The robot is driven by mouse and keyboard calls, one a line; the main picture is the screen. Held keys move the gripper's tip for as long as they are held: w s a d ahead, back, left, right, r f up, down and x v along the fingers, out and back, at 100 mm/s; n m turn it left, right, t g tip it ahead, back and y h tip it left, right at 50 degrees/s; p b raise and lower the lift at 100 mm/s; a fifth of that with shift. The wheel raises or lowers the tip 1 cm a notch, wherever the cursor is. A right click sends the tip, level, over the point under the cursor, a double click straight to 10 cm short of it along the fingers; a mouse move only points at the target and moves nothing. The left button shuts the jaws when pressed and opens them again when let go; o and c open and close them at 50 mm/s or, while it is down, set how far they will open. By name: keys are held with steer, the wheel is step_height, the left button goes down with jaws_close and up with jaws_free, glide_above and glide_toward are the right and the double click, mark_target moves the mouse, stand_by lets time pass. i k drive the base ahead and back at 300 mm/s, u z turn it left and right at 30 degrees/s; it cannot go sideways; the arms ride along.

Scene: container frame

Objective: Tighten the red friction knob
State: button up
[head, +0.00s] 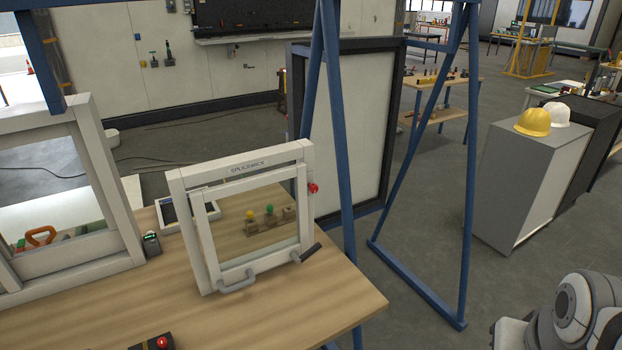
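The red friction knob (313,188) sticks out from the right side of a light grey window-like frame (177,215). The frame stands upright on the wooden table (330,300). An inner sash (302,205) sits within it and looks set slightly off the outer frame. How tight the knob is cannot be seen. Part of my arm shows at the lower right; my gripper is not in view.
A blue post (333,120) rises close to the right of the knob. A larger white frame (100,180) stands on the left. A box with a red button (162,343) lies at the front.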

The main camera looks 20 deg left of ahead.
mark_target(313, 188)
steer(key=u, duration=0.4)
steer(key=i, duration=0.55)
steer(key=u, duration=0.05)
steer(key=k, duration=0.65)
steer(key=u, duration=0.25)
steer(key=i, duration=0.65)
steer(key=z, duration=0.05)
